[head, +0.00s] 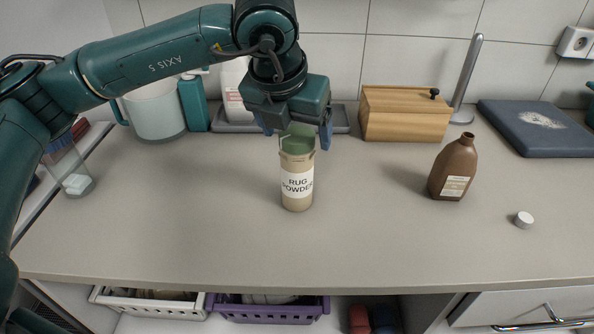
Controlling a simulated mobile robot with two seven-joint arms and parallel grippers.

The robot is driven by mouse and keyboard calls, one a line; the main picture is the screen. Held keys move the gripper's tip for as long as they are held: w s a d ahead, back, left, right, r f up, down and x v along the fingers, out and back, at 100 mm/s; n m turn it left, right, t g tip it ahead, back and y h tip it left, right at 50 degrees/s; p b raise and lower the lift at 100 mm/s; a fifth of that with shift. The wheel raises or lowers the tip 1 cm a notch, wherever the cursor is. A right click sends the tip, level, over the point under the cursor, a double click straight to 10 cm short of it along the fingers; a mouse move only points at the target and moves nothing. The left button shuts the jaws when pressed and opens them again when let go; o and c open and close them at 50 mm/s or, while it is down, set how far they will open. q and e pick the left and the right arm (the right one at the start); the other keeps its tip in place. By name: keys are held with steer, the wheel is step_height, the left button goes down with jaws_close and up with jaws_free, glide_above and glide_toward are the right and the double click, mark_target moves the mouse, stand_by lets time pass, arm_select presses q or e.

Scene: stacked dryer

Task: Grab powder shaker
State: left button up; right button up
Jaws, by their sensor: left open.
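The powder shaker (297,187) is a tan cylinder with a white label reading "RUG POWDER" and a green top. It stands upright on the grey counter, near the middle of the head view. My left gripper (297,136) is open, pointing down just above and around the shaker's green top. One blue-tipped finger shows at the right of the top; the other finger is mostly hidden. I cannot tell whether the fingers touch the shaker. My right gripper is not in view.
A brown bottle (453,168) and a white cap (523,220) stand to the right. A wooden box (404,114), a paper-towel post (468,78) and a dark board (540,128) are behind. A glass jar (75,178) is left. The counter front (250,240) is clear.

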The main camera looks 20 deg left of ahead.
arm_select(q)
steer(key=shift+x, duration=1.2)
steer(key=c, duration=1.5)
